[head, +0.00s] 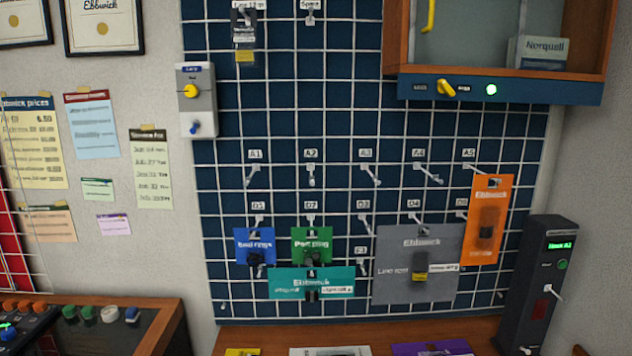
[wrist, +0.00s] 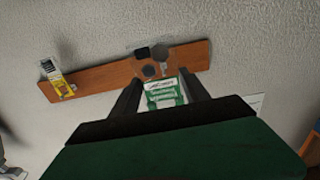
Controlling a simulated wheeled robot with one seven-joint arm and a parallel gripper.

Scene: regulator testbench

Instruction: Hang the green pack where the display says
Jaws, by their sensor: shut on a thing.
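In the wrist view my gripper (wrist: 160,84) is shut on a small green and white pack (wrist: 165,97). Dark round shapes show just beyond its top edge; I cannot tell if they belong to it. My gripper does not show in the head view. The dark display (head: 559,246) on a black post at the right has a lit green line that seems to end in "A2". The hook under label A2 (head: 311,175) looks bare. Another green pack (head: 312,246) hangs in the row below it.
The dark blue grid board (head: 340,100) also carries blue (head: 255,246), teal (head: 312,282), grey (head: 416,265) and orange (head: 489,220) packs. A wooden cabinet (head: 394,45) juts out at upper right. The wrist view shows a wooden shelf (wrist: 100,84) with a yellow item (wrist: 58,80).

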